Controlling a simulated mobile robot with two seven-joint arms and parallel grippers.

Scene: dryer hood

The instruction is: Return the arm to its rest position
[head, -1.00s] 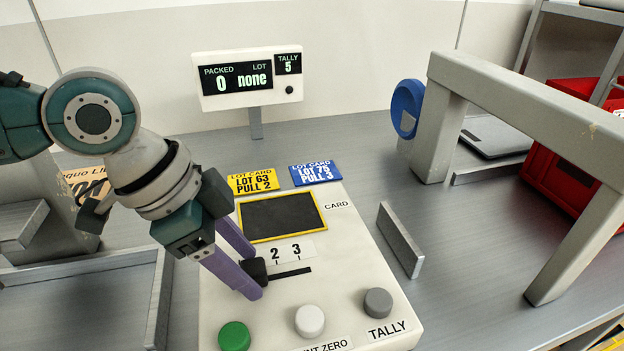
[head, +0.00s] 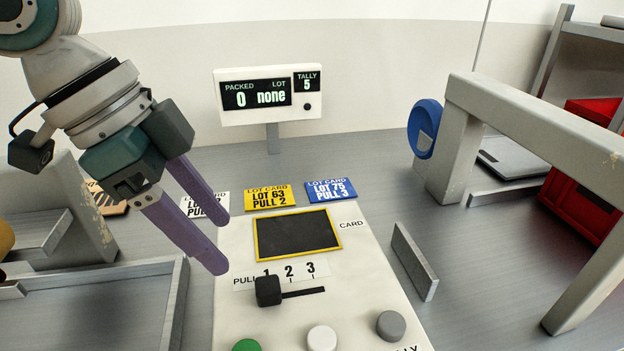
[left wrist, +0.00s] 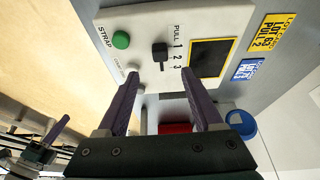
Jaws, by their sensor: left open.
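My left gripper (head: 217,232) is open and empty, with purple fingers. In the head view it is raised at the upper left of the white control panel (head: 330,275), apart from the black slider knob (head: 268,291). The knob stands at the left end of its slot, by the 1 of the PULL scale. In the left wrist view the open fingers (left wrist: 160,100) frame the panel's edge, with the knob (left wrist: 159,50) beyond them. My right gripper is not in the head view; a purple finger (left wrist: 57,130) at the lower left of the wrist view may belong to it.
A display (head: 268,95) reads packed 0, lot none, tally 5. White, yellow (head: 269,197) and blue (head: 330,191) lot cards lie behind the panel's card window. A grey frame (head: 530,120) and red bin (head: 585,190) stand right. A grey tray (head: 178,300) is at left.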

